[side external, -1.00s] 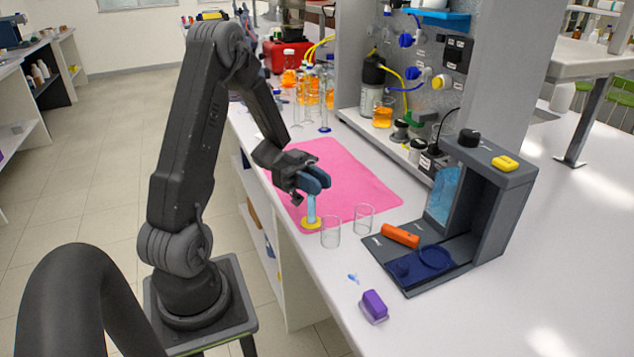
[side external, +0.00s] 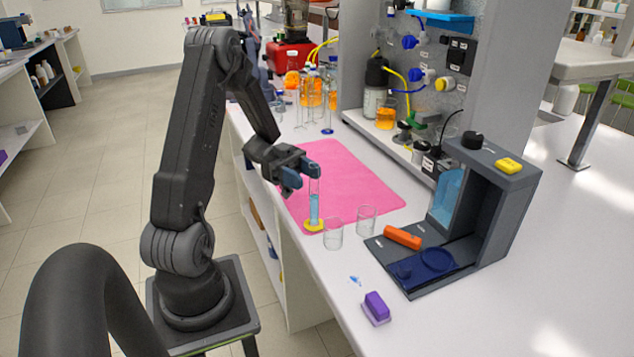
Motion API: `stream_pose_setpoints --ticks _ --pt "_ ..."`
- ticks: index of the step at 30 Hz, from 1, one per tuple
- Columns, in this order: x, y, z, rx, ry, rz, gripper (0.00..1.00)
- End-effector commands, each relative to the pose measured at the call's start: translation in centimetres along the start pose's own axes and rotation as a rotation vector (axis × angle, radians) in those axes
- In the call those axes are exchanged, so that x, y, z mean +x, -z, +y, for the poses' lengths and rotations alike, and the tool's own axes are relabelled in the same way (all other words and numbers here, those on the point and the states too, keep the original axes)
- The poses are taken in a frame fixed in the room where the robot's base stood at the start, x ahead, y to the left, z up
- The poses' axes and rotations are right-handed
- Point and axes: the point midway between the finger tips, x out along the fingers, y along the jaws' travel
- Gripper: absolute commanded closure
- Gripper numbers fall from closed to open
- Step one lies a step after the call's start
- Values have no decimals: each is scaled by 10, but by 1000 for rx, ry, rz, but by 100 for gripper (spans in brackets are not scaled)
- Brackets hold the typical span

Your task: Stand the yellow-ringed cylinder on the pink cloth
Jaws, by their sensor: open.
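The yellow-ringed cylinder (side external: 314,208) stands upright on the near corner of the pink cloth (side external: 345,180). It is a clear tube with blue liquid in it, and its yellow ring is at the foot. My gripper (side external: 302,176) is open at the upper part of the cylinder, just to its left in the picture. The fingers are spread, and the cylinder's top shows beside the fingertips. I cannot tell whether a finger still touches the glass.
Two empty glass beakers (side external: 333,234) (side external: 366,220) stand close to the right of the cylinder. A dark grey rig (side external: 492,200) with an orange piece (side external: 402,237) is further right. A purple block (side external: 376,307) lies in front. The cloth's middle is clear.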

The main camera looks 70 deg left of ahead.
Motion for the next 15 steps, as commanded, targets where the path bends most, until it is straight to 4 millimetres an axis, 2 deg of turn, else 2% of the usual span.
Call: stream_pose_setpoints --ticks 3,9,12,15 --pt "-27 0 0 -1 3 0 53" --pt "-59 0 0 0 1 0 53" --pt "-67 0 0 0 0 -1 53" --pt "-65 2 -5 19 17 -18 53"
